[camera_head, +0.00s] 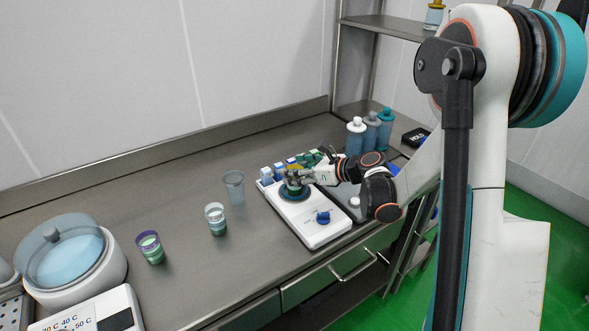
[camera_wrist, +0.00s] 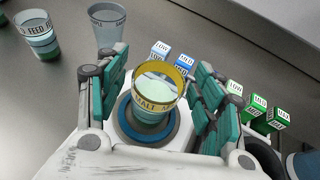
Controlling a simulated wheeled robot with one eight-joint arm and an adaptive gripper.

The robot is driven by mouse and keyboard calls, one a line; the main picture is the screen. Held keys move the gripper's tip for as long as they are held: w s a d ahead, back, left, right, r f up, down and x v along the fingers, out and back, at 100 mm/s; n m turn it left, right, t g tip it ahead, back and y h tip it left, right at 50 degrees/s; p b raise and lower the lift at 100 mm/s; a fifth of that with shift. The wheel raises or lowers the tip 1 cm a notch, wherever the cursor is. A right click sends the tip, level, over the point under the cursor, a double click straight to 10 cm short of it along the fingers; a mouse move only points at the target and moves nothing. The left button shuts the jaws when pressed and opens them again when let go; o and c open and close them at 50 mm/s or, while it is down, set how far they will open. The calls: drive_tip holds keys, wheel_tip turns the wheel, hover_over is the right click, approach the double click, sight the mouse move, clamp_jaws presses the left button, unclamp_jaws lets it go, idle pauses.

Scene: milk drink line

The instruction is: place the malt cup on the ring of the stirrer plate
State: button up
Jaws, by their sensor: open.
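The malt cup (camera_wrist: 152,103) has a yellow rim band, a clear wall and pale green contents. It stands upright over the blue ring (camera_wrist: 124,125) of the white stirrer plate (camera_head: 323,233), apparently resting on it. In the head view, the malt cup (camera_head: 295,170) shows only as a yellow patch, partly hidden by my gripper (camera_head: 297,177). In the wrist view, my gripper (camera_wrist: 158,85) is open, one teal-padded finger on each side of the cup, with gaps visible between pads and cup.
A clear empty cup (camera_head: 234,187), a feed cup (camera_head: 215,219) and a purple-rimmed cup (camera_head: 150,247) stand left of the plate. Small blue-and-white boxes (camera_head: 267,175) and green boxes (camera_wrist: 260,104) stand behind it. Bottles (camera_head: 370,130) stand at the back right.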

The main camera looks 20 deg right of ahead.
drive_tip(key=p+v, duration=0.2)
drive_tip(key=v, duration=0.9)
idle(1.6)
